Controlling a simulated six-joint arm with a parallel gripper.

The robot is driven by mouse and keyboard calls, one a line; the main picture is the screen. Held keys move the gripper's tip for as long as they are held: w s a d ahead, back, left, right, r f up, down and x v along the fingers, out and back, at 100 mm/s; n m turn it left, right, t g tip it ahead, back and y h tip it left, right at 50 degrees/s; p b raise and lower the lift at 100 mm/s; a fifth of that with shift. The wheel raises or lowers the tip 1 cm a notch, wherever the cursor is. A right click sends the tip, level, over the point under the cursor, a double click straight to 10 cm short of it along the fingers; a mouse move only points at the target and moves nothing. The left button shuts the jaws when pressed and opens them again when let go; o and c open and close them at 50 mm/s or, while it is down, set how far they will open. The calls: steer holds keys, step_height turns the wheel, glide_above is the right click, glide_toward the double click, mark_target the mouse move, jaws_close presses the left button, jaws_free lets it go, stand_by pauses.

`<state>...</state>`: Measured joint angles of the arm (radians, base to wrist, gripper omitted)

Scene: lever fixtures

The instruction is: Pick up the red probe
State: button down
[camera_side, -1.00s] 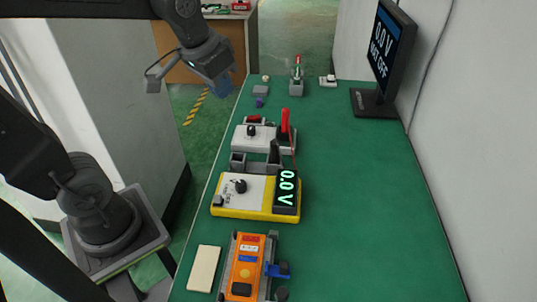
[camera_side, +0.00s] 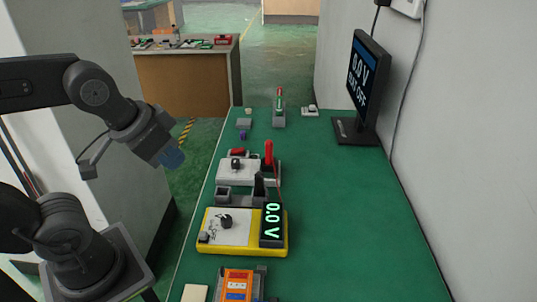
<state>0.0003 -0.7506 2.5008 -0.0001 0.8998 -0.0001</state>
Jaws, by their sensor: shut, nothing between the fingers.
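The red probe (camera_side: 269,153) stands upright at the right end of a pale fixture, in the middle of the green table. A thin red lead runs down from it. A black probe (camera_side: 259,186) stands upright in a grey holder just nearer the camera. The yellow meter (camera_side: 215,246) lies in front of that, its display reading 0.0 V. My gripper (camera_side: 173,158), with a blue tip, hangs in the air left of the table, well apart from the red probe. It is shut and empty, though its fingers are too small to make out.
A monitor (camera_side: 361,82) stands at the back right near the wall. Small fixtures and a lever unit (camera_side: 279,108) are at the far end. An orange device (camera_side: 237,286) and a pale block (camera_side: 194,293) lie at the near edge. The table's right side is clear.

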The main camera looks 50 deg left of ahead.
steer(key=c, duration=1.9)
jaws_free()
steer(key=o, duration=1)
steer(key=m+g+y, duration=0.5)
steer(key=m, duration=1.5)
glide_above(269, 141)
steer(key=d, duration=0.4)
step_height(269, 141, down, 5)
steer(key=shift+h, duration=0.3)
steer(key=x, duration=1.3)
steer(key=shift+s+f, duration=0.25)
steer(key=shift+s, duration=0.05)
